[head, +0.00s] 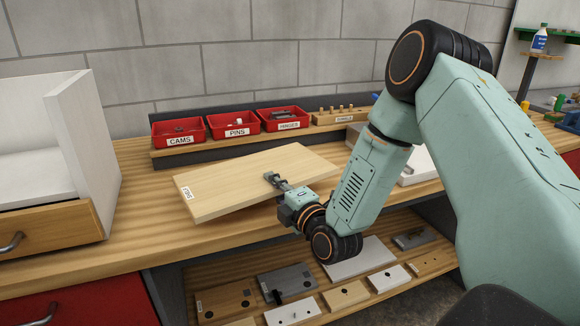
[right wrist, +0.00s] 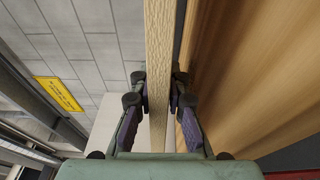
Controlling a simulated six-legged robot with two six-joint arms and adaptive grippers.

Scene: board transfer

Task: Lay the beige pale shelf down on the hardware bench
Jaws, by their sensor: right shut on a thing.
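The beige pale shelf (head: 235,182) is a flat wooden board with a small white label at its left end. My right gripper (head: 274,180) is shut on its near long edge. In the head view the board looks close above the hardware bench (head: 142,219), tilted; whether any edge touches the bench I cannot tell. In the right wrist view the shelf (right wrist: 159,60) runs edge-on between the two fingers (right wrist: 158,100), which press on both faces. My left gripper is not in view.
Red bins labelled CAMS (head: 178,131), PINS (head: 233,122) and HINGES (head: 285,118) stand on a raised ledge behind the board. A white cabinet with a wooden drawer (head: 50,236) stands at the left. Several panels (head: 290,312) lie on the lower shelf.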

